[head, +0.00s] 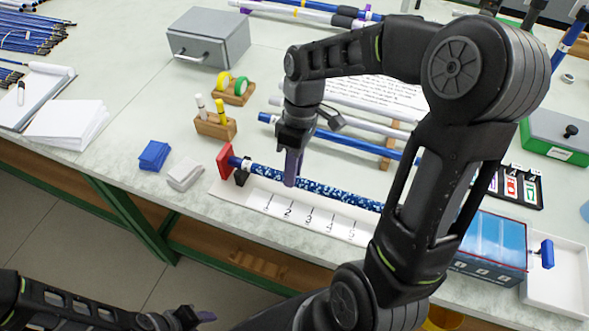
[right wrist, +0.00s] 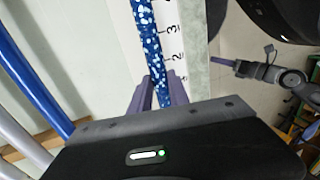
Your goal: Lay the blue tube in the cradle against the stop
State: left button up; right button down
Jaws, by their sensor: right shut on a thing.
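The blue tube with white speckles (head: 332,192) lies along the cradle with the numbered white scale (head: 262,204); it also shows in the right wrist view (right wrist: 148,30). My arm hides the tube's right part. My left gripper (head: 192,317) is low at the left, away from the table; its opening is unclear.
Behind the cradle, blue and white rods (head: 345,138) lie on a wooden rack (head: 387,158). A marker holder (head: 215,126), blue block (head: 153,155) and white block (head: 184,174) stand left. A blue box (head: 490,243) and white tray (head: 563,285) are at right.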

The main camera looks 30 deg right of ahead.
jog(key=c, duration=1.2)
grip_release()
jog(key=shift+o, duration=0.2)
jog(key=v, duration=0.8)
jog(key=shift+a, duration=0.1)
